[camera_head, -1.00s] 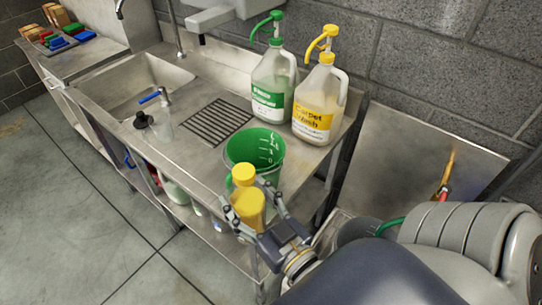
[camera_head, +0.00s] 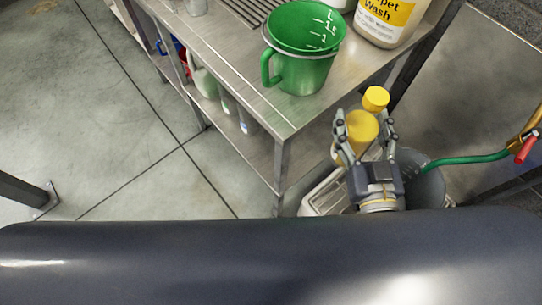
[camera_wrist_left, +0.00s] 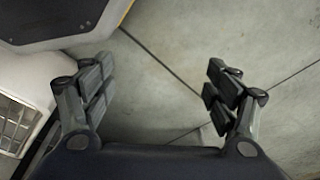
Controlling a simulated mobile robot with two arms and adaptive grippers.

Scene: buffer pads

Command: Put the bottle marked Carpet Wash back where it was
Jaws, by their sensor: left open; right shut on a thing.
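My right gripper (camera_head: 366,120) is shut on a yellow bottle (camera_head: 360,130) with a yellow cap (camera_head: 376,98). The bottle is tilted, held off the right end of the steel bench; no label on it is readable. A large jug (camera_head: 384,18) with a yellow label reading "...pet Wash" stands on the bench, its top cut off by the frame. A green measuring jug (camera_head: 301,62) stands near the bench's front corner, left of the held bottle. My left gripper (camera_wrist_left: 158,85) is open and empty above the floor in the left wrist view.
The steel bench (camera_head: 235,70) has a lower shelf with several bottles (camera_head: 228,110). A grey bucket (camera_head: 428,180) stands beyond the right gripper, with a green hose (camera_head: 465,160) nearby. A pale slatted object (camera_head: 325,195) lies beside it.

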